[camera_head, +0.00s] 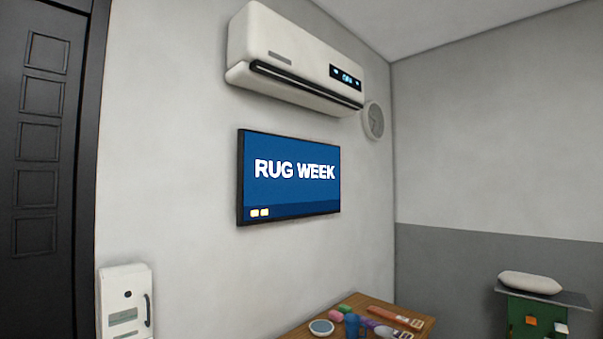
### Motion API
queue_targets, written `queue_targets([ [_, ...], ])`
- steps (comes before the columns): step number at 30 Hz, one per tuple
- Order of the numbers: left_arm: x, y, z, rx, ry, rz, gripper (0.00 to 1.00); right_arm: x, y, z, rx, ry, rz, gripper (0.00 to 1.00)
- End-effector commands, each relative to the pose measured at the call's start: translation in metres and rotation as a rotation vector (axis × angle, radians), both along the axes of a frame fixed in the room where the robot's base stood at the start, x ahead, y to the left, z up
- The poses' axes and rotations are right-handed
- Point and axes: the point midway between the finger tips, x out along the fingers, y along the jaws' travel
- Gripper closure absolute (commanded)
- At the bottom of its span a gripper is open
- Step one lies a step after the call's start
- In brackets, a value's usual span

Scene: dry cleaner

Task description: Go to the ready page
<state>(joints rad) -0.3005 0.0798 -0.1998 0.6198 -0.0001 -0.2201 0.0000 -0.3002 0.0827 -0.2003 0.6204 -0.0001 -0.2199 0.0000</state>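A wall screen (290,178) hangs below the air conditioner. It shows a blue page with the white words "RUG WEEK". A darker strip runs along the bottom of the page, with two small pale-yellow marks at its left end. The word "ready" does not appear on the visible page. Neither of my grippers is in view.
A wooden table (415,318) at the bottom holds several small items, including a round dish (321,327). A white cabinet (124,302) stands at lower left by a dark door (40,180). A green stand (537,317) with a pale cushion (530,283) is at right.

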Motion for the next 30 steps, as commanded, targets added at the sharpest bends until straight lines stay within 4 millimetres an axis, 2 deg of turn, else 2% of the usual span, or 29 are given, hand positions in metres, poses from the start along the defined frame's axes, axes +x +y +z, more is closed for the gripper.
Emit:
queue_targets([
  [1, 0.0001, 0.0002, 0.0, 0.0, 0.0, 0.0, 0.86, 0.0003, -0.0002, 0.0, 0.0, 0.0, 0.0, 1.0],
  [4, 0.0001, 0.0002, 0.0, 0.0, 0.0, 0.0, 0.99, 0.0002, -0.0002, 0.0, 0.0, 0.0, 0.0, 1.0],
  [5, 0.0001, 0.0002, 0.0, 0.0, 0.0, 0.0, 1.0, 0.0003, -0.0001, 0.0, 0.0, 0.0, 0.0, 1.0],
  [30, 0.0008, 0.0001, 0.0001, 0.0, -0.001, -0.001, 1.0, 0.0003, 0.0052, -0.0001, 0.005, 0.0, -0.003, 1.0],
])
